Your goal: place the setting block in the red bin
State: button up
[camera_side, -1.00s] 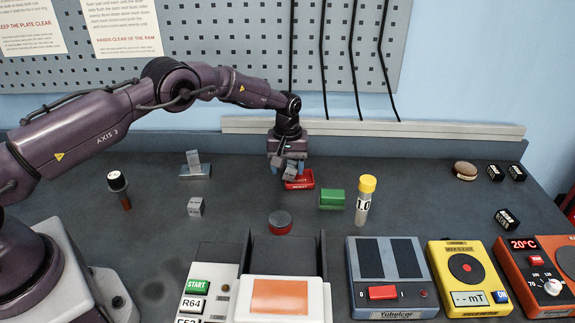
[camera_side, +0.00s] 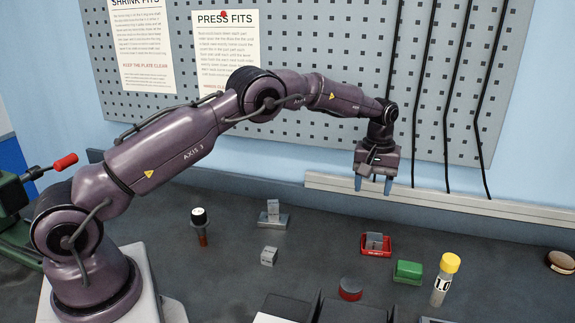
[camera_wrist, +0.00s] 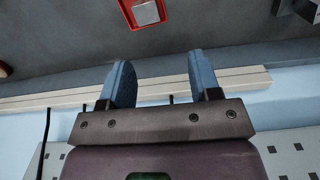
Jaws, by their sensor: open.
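The setting block (camera_side: 374,239), a small grey block, sits inside the red bin (camera_side: 376,254) towards the back of the bench. In the wrist view the grey block (camera_wrist: 146,12) lies within the red rim of the bin (camera_wrist: 127,14) at the top edge, partly cut off. My gripper (camera_side: 373,187) is raised well above and apart from the bin, pointing down. Its two blue fingers are spread with nothing between them, and the wrist view shows the same empty gap (camera_wrist: 160,85).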

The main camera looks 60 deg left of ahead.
jog(key=s+d+r+m+t, duration=0.1)
jog(key=s+r+m, duration=0.1)
jog(key=s+r, duration=0.65)
jog(key=s+d+r+m+t, duration=0.2)
jog(key=s+r, duration=0.3)
jog(key=r, duration=0.6)
jog(key=s+d+m+t, duration=0.2)
jog(key=s+m, duration=0.3)
jog(key=s, duration=1.8)
jog(key=shift+s+d+f+t, duration=0.15)
jog(key=shift+d+f+t, duration=0.1)
jog(key=shift+t, duration=0.05)
